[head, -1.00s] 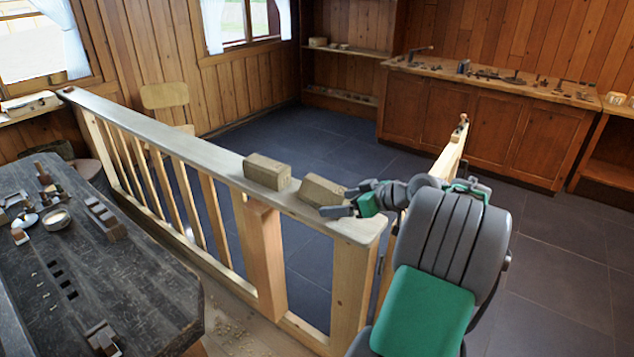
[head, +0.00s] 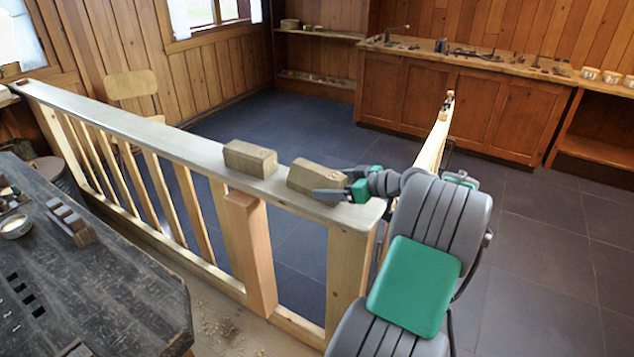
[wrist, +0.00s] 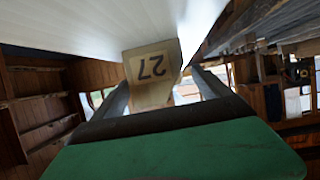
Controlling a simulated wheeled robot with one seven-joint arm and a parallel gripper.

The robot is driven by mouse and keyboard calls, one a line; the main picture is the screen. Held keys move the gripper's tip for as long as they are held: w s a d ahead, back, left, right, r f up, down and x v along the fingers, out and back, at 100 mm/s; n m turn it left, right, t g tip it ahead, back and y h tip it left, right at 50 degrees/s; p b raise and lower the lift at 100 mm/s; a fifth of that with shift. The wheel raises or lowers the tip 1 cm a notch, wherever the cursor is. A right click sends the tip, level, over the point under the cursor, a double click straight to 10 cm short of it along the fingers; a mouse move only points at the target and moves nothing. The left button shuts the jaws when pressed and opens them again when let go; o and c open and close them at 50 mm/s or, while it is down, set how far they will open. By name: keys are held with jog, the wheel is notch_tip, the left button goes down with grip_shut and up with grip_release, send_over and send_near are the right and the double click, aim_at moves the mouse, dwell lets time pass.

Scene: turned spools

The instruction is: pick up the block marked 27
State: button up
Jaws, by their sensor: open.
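Two pale wooden blocks lie on the flat top of a grey-topped railing in the head view. The right one (head: 312,180) is by my gripper (head: 336,184); the left one (head: 250,158) lies a short way off. In the wrist view the block marked 27 (wrist: 152,75) shows its labelled end, with the number upside down. My gripper is open, with one finger on each side of that block's near end in the picture. I cannot tell whether either finger touches it. In the head view no number is readable, and the fingers partly cover the right block's end.
The railing (head: 150,130) runs from far left to near right, with posts below. A dark workbench (head: 90,270) with tools stands at the left. A wooden cabinet (head: 450,105) with tools on top is at the back. Tiled floor (head: 560,260) is clear at the right.

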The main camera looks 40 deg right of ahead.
aim_at(321, 183)
jog(key=x, duration=0.4)
jog(key=shift+w+a+f+p, duration=0.1)
jog(key=shift+w+p, duration=0.1)
jog(key=shift+p, duration=0.15)
jog(key=shift+c, duration=0.2)
jog(key=c, duration=1.7)
jog(key=shift+c, duration=0.2)
